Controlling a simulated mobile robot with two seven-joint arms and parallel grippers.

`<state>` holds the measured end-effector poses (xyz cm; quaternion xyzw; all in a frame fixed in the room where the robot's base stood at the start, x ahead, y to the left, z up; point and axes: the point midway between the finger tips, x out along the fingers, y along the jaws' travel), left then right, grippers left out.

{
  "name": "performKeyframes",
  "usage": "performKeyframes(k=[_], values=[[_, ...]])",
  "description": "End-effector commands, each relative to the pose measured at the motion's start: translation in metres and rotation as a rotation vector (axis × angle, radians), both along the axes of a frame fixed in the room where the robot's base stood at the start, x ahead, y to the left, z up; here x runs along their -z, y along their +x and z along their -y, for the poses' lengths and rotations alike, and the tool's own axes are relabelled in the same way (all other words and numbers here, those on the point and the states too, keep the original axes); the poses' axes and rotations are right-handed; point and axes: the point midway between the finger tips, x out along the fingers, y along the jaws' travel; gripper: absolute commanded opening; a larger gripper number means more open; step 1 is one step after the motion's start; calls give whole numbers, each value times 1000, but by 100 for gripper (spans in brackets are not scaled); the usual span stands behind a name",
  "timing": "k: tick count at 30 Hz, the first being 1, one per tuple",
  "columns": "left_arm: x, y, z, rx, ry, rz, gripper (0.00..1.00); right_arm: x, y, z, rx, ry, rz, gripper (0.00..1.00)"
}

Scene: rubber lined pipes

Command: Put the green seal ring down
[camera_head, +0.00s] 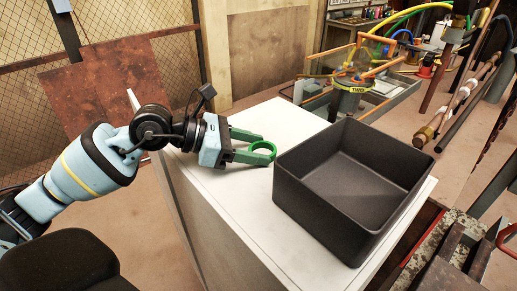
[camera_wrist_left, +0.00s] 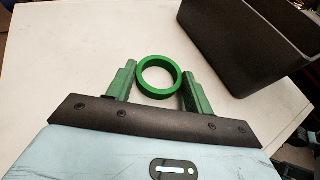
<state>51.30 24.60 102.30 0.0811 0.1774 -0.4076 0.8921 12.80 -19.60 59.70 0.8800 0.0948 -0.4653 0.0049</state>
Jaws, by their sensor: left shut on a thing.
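The green seal ring (camera_head: 272,152) is between the fingertips of my left gripper (camera_head: 262,149), low over the white tabletop (camera_head: 225,185). In the left wrist view the ring (camera_wrist_left: 157,96) shows as a full circle, its hole facing the camera, with one green finger of the left gripper (camera_wrist_left: 158,74) on each side. The gripper is shut on the ring. I cannot tell whether the ring touches the tabletop. My right gripper is out of view.
An empty black open box (camera_head: 350,190) stands on the tabletop just right of the ring, and it also shows in the left wrist view (camera_wrist_left: 245,50). The tabletop in front of and behind the ring is clear. Pipes and hoses lie beyond the table.

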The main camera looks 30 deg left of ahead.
Motion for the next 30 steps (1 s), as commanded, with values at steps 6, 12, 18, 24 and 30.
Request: performKeyframes(k=[6,12,18,24,30], values=[[-8,0,0,0,0,3,27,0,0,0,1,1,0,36],[-25,0,0,0,1,4,27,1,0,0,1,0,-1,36],[-33,-6,-6,-2,2,-4,27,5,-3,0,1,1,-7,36],[-34,-22,-16,0,4,-5,27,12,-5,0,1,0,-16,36],[-35,-36,-28,-4,1,-6,27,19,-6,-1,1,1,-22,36]])
